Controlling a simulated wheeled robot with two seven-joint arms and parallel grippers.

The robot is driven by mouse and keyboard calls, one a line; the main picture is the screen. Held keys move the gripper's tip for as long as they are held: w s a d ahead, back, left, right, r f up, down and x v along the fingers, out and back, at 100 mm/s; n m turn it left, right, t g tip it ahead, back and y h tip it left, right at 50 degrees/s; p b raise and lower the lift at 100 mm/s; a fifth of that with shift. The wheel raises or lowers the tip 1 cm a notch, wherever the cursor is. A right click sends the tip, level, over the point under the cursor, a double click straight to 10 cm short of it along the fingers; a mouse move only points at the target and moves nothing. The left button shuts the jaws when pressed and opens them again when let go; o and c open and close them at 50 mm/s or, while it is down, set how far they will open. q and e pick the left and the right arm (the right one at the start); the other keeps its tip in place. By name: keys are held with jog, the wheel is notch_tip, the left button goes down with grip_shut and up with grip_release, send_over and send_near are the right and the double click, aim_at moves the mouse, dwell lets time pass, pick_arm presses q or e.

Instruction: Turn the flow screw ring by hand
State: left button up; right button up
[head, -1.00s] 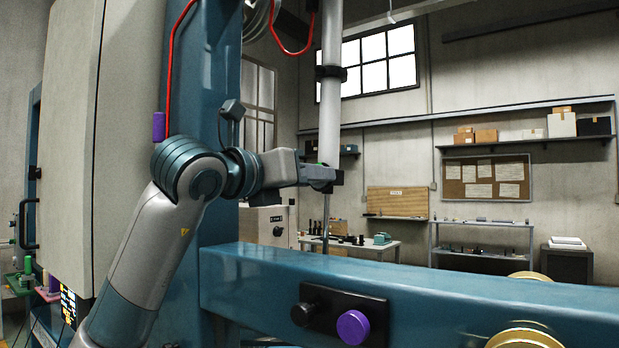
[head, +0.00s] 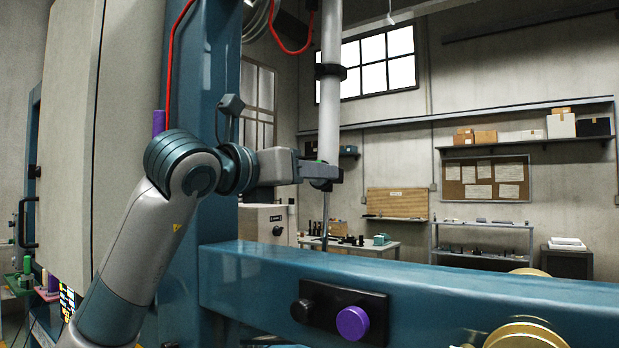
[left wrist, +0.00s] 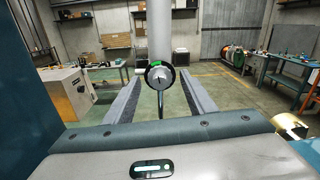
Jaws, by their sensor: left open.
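The flow screw ring appears to be the small dark round part with a green mark (left wrist: 160,76) at the lower end of a grey vertical tube (left wrist: 159,35) in the left wrist view. A thin dark rod hangs below it. My left gripper (left wrist: 159,92) is open, with its two padded fingers on either side of the ring and a visible gap to each. In the head view my left gripper (head: 324,174) is at the bottom of the tube (head: 330,120), and its fingers mostly hide the ring. My right gripper is not in view.
A blue horizontal beam (head: 430,285) runs below the gripper, with a black and a purple knob (head: 352,323) on its front. A blue column (head: 208,90) stands behind my left arm. Brass rollers (head: 525,334) are at lower right. Benches and shelves stand far behind.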

pick_arm(q)
jog(key=shift+b+v, duration=1.25)
jog(key=shift+v, duration=1.4)
jog(key=shift+s, duration=0.1)
jog(key=b+v, duration=0.3)
jog(key=v, duration=1.4)
jog(key=shift+a, duration=0.1)
